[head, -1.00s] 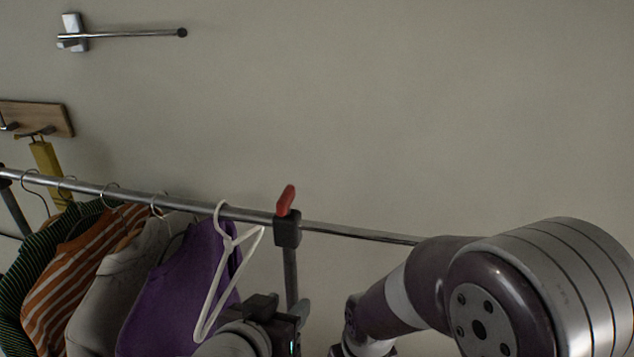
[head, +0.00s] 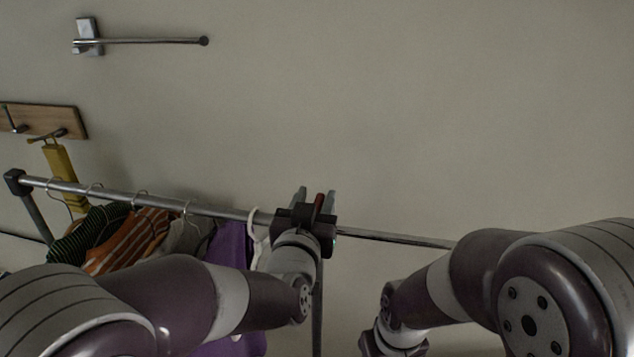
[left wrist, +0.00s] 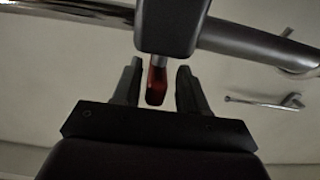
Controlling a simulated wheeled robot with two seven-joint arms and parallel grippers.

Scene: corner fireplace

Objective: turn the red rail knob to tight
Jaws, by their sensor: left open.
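The red rail knob (head: 318,203) sticks up from the dark clamp block on the clothes rail. In the left wrist view the knob (left wrist: 156,82) is a short red lever on a metal stem below the dark block (left wrist: 172,25). My left gripper (head: 316,196) is at the knob, its two fingers on either side of it. In the left wrist view the gripper (left wrist: 155,85) is open, with a gap visible between the knob and each finger. The gripper hides most of the clamp block in the head view.
The metal rail (head: 385,237) runs across, with several garments such as a striped orange one (head: 130,240) and a purple one (head: 230,245) to the left. A white hanger (head: 257,225) hangs close beside my left gripper.

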